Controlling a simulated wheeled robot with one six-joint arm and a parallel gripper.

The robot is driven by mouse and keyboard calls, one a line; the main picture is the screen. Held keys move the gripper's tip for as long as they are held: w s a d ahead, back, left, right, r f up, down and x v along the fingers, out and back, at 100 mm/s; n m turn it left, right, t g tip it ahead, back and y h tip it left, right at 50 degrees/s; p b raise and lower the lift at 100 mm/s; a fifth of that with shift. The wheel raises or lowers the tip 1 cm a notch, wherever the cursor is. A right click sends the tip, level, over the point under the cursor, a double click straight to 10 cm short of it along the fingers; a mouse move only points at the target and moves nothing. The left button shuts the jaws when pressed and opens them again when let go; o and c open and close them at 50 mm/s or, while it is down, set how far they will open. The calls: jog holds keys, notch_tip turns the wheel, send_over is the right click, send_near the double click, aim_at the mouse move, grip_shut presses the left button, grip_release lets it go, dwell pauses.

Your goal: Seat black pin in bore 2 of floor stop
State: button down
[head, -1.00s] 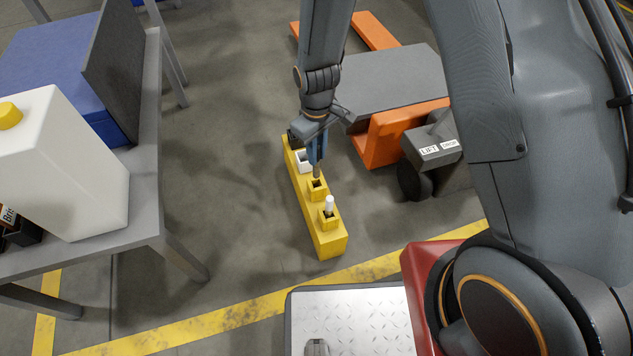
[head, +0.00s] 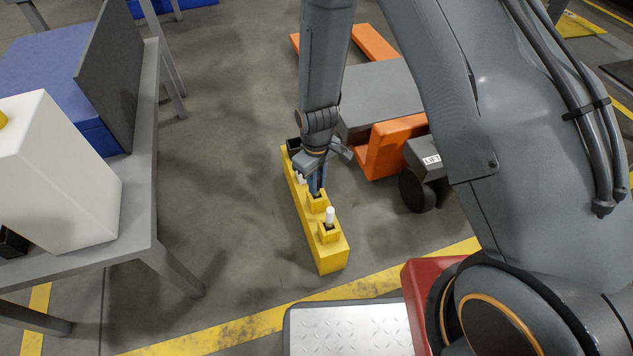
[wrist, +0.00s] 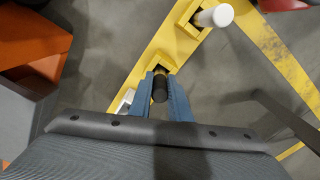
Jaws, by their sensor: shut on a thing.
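The floor stop (head: 327,252) is a long yellow bar on the floor with a row of square collars. My gripper (head: 317,190) points down over the middle yellow collar (head: 317,205). In the wrist view, my gripper's blue fingers (wrist: 160,84) are shut on the black pin (wrist: 160,93). The pin's far end is at the collar (wrist: 164,63); I cannot tell how deep it is in the bore. A white pin (head: 330,214) stands upright in the nearest collar and also shows in the wrist view (wrist: 215,16). My gripper partly hides the farther collars.
An orange pallet truck (head: 385,150) with a grey deck stands close behind, right of the bar. A grey table (head: 150,200) with a white container (head: 70,175) is at the left. Bare floor lies between the table and the bar.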

jog(key=c, duration=1.6)
grip_release()
jog(key=shift+c, duration=0.2)
notch_tip(320, 180, up, 12)
jog(key=p, duration=0.4)
jog(key=s+a+r+m, duration=0.1)
jog(key=s+a+r, duration=0.2)
jog(key=s+r, duration=1.8)
jog(key=shift+s+a+r+m+y, duration=0.2)
jog(key=shift+s+r+m+y, duration=0.15)
jog(key=shift+s, duration=0.4)
